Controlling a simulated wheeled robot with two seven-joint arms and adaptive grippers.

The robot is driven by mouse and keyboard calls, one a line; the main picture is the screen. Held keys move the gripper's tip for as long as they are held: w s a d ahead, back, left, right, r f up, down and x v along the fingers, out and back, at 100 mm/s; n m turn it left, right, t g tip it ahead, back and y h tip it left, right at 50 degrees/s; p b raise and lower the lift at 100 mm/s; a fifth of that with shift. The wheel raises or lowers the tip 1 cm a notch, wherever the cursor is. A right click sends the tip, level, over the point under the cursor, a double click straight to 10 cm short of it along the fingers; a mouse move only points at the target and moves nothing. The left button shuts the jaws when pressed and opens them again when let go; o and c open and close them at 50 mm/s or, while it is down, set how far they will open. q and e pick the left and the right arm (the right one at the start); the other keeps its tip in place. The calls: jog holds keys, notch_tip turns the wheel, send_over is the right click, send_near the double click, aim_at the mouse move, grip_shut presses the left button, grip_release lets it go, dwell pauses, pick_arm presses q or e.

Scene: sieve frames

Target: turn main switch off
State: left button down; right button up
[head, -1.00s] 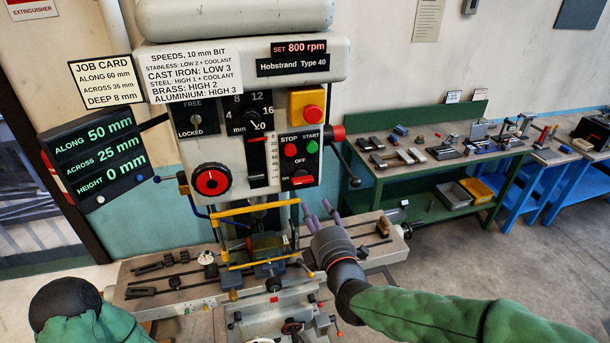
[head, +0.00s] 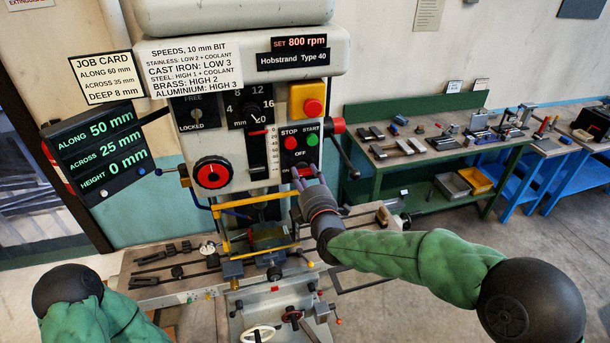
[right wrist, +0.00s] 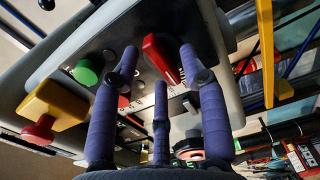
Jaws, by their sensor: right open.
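The main switch is a red handle (head: 304,172) low on the drill's front panel, under the OFF label and the STOP and START buttons. My right gripper (head: 306,182) is up at the panel and hides most of the handle in the head view. In the right wrist view the handle (right wrist: 160,60) shows as a red bar between the spread purple fingers of my right gripper (right wrist: 157,68). The fingers are open; whether any touches the handle I cannot tell. My left gripper is not in view; only part of my left arm shows.
The red STOP button (head: 291,143) and green START button (head: 312,140) are just above. A yellow box with a red knob (head: 313,107) is higher up. A red-ended lever (head: 337,126) stands to the right. The yellow guard bar (head: 250,203) is below left.

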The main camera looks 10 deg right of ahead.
jog(key=shift+w, duration=0.15)
grip_shut()
